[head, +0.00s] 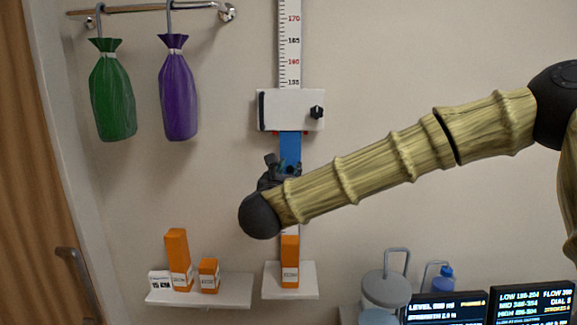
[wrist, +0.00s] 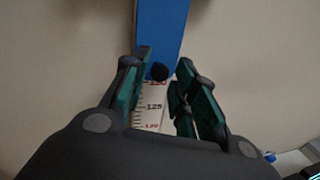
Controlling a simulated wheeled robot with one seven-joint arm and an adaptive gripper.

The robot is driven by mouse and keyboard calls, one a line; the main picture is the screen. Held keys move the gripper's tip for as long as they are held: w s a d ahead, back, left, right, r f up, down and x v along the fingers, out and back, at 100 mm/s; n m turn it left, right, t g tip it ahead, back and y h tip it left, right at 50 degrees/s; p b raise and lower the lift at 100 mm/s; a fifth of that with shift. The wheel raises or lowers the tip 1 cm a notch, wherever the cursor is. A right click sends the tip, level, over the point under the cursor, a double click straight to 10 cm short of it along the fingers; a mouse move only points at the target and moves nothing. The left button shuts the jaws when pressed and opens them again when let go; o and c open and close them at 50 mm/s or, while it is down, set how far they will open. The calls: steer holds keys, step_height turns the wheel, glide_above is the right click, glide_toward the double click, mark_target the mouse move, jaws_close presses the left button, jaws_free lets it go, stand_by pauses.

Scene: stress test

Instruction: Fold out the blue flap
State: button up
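The blue flap (head: 290,146) hangs flat down the wall scale, below a white box (head: 291,109) with a black knob on its right side. In the wrist view the flap (wrist: 161,30) comes down from the top and ends at a small black knob (wrist: 159,72). My gripper (wrist: 163,76) is open, with its green-padded fingers on either side of the knob and a gap visible at the right finger. In the head view my gripper (head: 279,170) is at the flap's lower end, partly hidden by my arm.
The measuring scale (head: 290,45) runs up the wall. Below are a small shelf (head: 290,293) with an orange box (head: 290,262) and a left shelf (head: 198,291) with more boxes. Green (head: 112,90) and purple (head: 178,88) bags hang at upper left. Canisters and screens stand at lower right.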

steer(key=shift+w+d, duration=0.15)
steer(key=shift+w, duration=0.55)
steer(key=shift+c, duration=0.2)
jaws_close()
